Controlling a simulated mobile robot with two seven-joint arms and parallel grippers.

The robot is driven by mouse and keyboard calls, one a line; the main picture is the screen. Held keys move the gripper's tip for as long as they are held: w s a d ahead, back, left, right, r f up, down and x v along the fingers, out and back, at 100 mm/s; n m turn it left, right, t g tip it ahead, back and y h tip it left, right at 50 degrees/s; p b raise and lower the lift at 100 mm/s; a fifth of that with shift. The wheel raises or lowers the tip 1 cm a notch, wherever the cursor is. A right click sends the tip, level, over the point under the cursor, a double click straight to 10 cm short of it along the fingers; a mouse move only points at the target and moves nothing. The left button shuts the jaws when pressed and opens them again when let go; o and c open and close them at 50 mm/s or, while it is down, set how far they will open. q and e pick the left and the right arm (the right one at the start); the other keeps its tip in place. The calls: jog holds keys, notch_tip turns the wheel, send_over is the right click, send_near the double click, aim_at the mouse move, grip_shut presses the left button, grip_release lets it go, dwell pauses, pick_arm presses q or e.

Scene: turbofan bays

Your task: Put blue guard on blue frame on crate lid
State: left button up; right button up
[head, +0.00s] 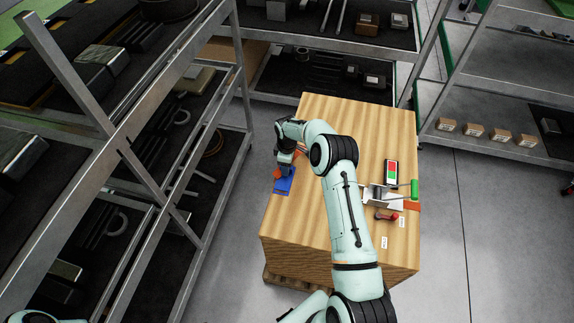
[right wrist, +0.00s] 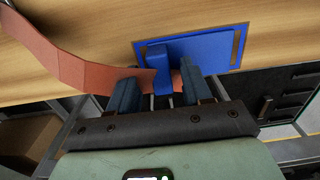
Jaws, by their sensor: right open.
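The blue guard (right wrist: 205,50) is a flat blue plate with an upright blue tab (right wrist: 160,66) at its near edge. It appears to lie within the blue frame (right wrist: 245,36) on the crate lid (head: 310,230); narrow strips of wood colour show at both ends. In the head view the blue patch (head: 284,187) is at the lid's left edge, and guard and frame cannot be told apart. My right gripper (right wrist: 158,92) is open, its fingers on either side of the tab with gaps visible. My left gripper is out of view.
An orange curved band (right wrist: 90,75) runs close to the right gripper's fingers. A red-green device (head: 391,172), a green-handled tool (head: 414,189) and a red-ended part (head: 387,216) lie on the lid's right side. Metal shelving (head: 190,190) stands close on the left.

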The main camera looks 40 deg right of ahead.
notch_tip(320, 180, up, 12)
dwell(0.4)
jog(key=shift+f, duration=0.15)
